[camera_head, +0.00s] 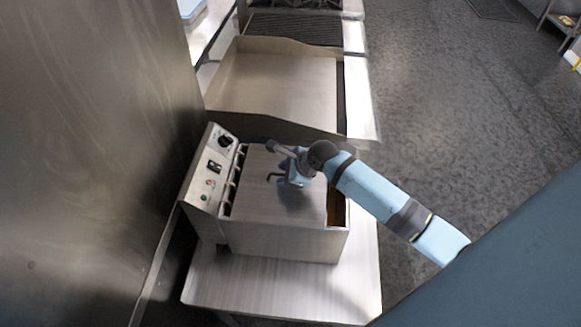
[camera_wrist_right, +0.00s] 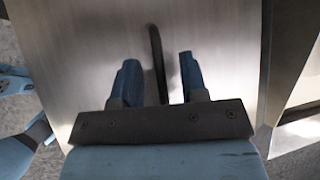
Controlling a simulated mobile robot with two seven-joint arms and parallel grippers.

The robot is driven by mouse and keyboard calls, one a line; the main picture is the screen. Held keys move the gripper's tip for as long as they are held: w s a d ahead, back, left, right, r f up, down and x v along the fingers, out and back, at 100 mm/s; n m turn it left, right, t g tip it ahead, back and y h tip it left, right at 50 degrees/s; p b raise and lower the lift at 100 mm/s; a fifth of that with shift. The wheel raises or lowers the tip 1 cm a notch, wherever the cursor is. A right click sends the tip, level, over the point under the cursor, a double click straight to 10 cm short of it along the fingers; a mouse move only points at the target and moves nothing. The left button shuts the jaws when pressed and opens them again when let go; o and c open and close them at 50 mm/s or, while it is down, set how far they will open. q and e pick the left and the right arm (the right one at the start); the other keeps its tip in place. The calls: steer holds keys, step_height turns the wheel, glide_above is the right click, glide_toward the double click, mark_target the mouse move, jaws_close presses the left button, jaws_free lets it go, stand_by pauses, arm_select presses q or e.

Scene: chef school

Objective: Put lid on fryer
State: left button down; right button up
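The fryer (camera_head: 285,243) is a steel box with a sloped control panel at its left. Its lid (camera_head: 252,195), a flat brushed-metal sheet, lies over most of the fryer's top. A brown strip of the inside shows along the right edge. The lid's dark handle (camera_head: 273,176) stands up on it, partly hidden by my right gripper (camera_head: 287,180), which is low over the lid. In the right wrist view, my right gripper's (camera_wrist_right: 157,75) two blue fingers are apart, with the handle (camera_wrist_right: 155,45) between them and visible gaps on both sides. My left gripper is not visible.
The control panel (camera_head: 208,185) has a knob, switch and lights. A steel griddle (camera_head: 280,85) with raised sides stands behind the fryer. The steel counter (camera_head: 265,285) in front is bare. A tall steel wall (camera_head: 80,150) closes off the left; open floor (camera_head: 460,110) lies right.

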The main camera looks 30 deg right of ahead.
steer(key=b+v, duration=0.1)
steer(key=v, duration=1.3)
steer(key=s+a+f+n+g+h, duration=0.1)
steer(key=s+a+f+n+h, duration=0.15)
steer(key=s+n, duration=0.95)
steer(key=s+a+f+n+g+h, duration=0.15)
steer(key=s+a+n, duration=0.25)
steer(key=s+n, duration=0.8)
steer(key=w+a+f+n+t+y, duration=0.1)
steer(key=w+a+f+t, duration=0.2)
steer(key=f, duration=0.4)
steer(key=w+a+f+n+t+y, duration=0.1)
steer(key=w+a+f+n+t, duration=0.1)
steer(key=f, duration=0.4)
steer(key=shift+w+a+f+t+y, duration=0.3)
steer(key=shift+w+a+f+t, duration=0.15)
steer(key=shift+w+t, duration=0.75)
steer(key=shift+w, duration=0.1)
